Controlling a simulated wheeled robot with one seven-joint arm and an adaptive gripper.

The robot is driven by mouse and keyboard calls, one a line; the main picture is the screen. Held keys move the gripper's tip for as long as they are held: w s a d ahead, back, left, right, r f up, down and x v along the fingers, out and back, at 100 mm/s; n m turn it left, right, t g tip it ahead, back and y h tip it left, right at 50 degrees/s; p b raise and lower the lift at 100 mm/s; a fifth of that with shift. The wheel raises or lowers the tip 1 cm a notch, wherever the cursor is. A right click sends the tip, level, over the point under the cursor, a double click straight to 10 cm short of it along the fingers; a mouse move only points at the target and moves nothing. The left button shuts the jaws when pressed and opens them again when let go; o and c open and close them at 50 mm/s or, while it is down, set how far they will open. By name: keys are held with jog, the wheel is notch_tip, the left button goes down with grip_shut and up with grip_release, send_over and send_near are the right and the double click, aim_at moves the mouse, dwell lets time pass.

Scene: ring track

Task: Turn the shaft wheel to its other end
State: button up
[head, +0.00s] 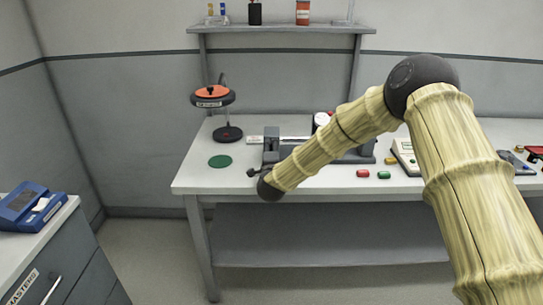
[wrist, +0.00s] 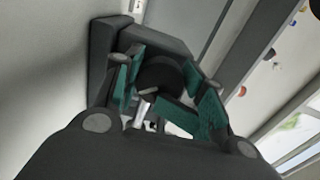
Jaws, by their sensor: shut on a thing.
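In the wrist view, a dark round wheel (wrist: 160,76) sits between the teal finger pads of my gripper (wrist: 165,92), which is shut on it. A short silver shaft piece (wrist: 146,106) shows just below the wheel, with a dark grey block behind. In the head view, a grey bench device (head: 271,146) with upright end blocks stands on the table, partly hidden behind my arm. My arm reaches down across it to the device's front left. The wheel cannot be made out clearly in the head view, and the turn angle cannot be read.
The white table (head: 205,180) also holds an orange-topped stand (head: 212,98), a green disc (head: 220,161), a red piece (head: 362,173), a green piece (head: 384,175) and a pale instrument (head: 405,155). A drawer cabinet (head: 75,255) stands at left.

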jog(key=shift+m+b, duration=1.55)
jog(key=shift+m, duration=0.25)
jog(key=o, duration=0.8)
jog(key=shift+c, duration=0.2)
jog(key=shift+s, duration=0.1)
jog(key=s, duration=1.2)
